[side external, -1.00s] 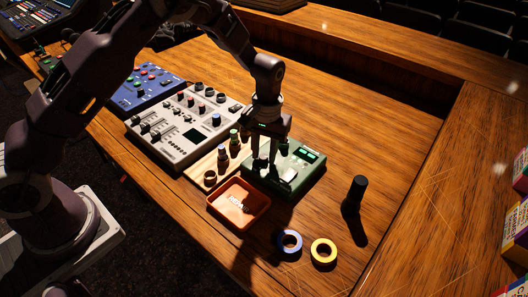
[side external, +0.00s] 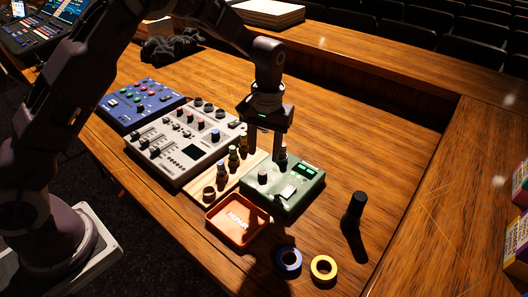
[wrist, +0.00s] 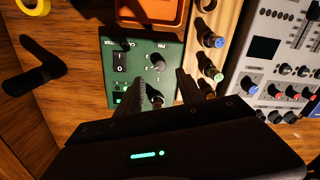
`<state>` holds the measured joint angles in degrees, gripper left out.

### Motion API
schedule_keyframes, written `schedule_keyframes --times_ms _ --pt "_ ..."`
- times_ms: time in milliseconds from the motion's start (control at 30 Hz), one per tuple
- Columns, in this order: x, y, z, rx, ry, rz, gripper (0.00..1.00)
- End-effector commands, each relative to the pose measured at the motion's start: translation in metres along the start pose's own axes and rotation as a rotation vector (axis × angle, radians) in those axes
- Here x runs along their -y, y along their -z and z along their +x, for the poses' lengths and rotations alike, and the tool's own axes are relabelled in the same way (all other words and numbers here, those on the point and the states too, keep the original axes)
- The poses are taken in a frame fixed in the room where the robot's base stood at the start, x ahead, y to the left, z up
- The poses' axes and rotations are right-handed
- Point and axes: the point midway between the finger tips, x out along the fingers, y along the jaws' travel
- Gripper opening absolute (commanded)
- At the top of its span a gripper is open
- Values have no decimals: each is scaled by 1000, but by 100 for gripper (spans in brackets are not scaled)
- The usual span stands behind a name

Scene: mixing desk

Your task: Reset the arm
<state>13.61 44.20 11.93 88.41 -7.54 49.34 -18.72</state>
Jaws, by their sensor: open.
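My gripper (side external: 265,150) is open, with its fingers pointing down above the back part of the green box (side external: 304,190). In the wrist view my gripper (wrist: 162,85) has its two fingers apart over the green box (wrist: 113,45), with a knob of that box showing near them. I see nothing held between the fingers. The green box has knobs, a pale switch plate and lit green displays.
An orange tray (side external: 212,226) lies in front of the green box. A wooden strip with several connectors (side external: 232,160), a grey mixer (side external: 160,150) and a blue panel (side external: 125,108) stand left. Blue tape (side external: 277,262), yellow tape (side external: 315,267) and a black cylinder (side external: 356,207) are at right front.

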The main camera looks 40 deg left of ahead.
Motion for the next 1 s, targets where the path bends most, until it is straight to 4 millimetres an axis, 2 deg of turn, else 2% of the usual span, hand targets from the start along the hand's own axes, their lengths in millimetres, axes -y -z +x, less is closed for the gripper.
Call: schedule_keyframes --times_ms 67,133,167,233,300,367,400,467,500,600,700,833,1000 --pt "0 0 -1 -1 -1 0 45" --pt "4 -4 -17 -12 -16 4 45" --pt "6 -7 -30 -23 -29 9 45" --pt "19 -22 -72 -61 -67 26 45" --pt "37 -50 -119 -110 -110 59 45" --pt "54 -80 -152 -158 -139 93 45" --pt "66 -100 -170 -193 -154 116 45" --pt "83 -134 -191 -248 -169 154 45" --pt "94 -157 -199 -285 -173 179 45" --pt "117 -208 -206 -374 -169 236 45" --pt "132 -244 -200 -442 -150 278 45" --pt "142 -266 -191 -487 -131 305 45" --pt "143 -269 -189 -494 -126 311 45"
